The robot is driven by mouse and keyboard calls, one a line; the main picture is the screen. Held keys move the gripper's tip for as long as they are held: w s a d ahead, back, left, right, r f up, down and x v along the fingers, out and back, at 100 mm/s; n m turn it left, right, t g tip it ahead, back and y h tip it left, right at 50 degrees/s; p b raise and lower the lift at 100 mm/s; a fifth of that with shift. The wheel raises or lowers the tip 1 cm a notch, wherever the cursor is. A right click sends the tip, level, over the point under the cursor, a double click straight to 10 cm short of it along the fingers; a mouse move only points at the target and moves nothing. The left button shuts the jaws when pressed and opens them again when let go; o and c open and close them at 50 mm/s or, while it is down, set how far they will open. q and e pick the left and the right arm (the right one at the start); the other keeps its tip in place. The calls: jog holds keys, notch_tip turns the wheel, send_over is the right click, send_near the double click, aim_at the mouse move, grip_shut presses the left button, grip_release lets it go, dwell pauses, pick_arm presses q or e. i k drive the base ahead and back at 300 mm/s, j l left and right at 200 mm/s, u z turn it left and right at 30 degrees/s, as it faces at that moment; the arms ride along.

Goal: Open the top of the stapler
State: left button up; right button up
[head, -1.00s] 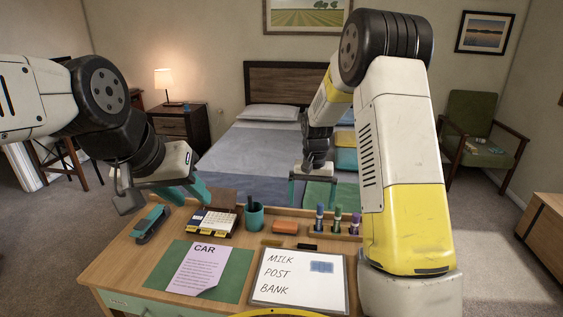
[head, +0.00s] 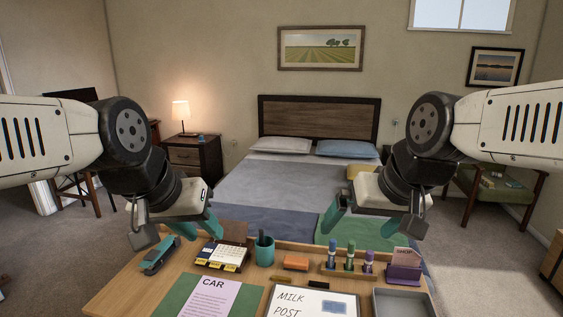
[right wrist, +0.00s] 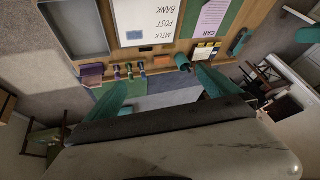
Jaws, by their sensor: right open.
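The teal stapler (head: 160,254) lies at the desk's left end in the head view, its top apparently down on the dark base. It also shows in the right wrist view (right wrist: 240,42). My left gripper (head: 200,232) hangs just behind and to the right of the stapler in the picture, its teal fingers apart with nothing between them; it does not appear to touch the stapler. My right gripper (head: 368,226) is open and empty, well to the right, above the back edge of the desk; its spread fingers show in the right wrist view (right wrist: 162,92).
An orange block (head: 296,262), a marker rack (head: 350,268), a purple card holder (head: 404,272) and a grey tray (head: 402,302) are further right.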

aim_at(152, 256)
jog(key=u, duration=0.35)
jog(key=j+u, duration=0.15)
jog(key=u, duration=0.25)
jog(key=j+u, duration=0.1)
jog(key=u, duration=0.25)
jog(key=i+u, duration=0.15)
jog(key=u, duration=0.3)
jog(key=i+u, duration=0.15)
jog(key=u, duration=0.3)
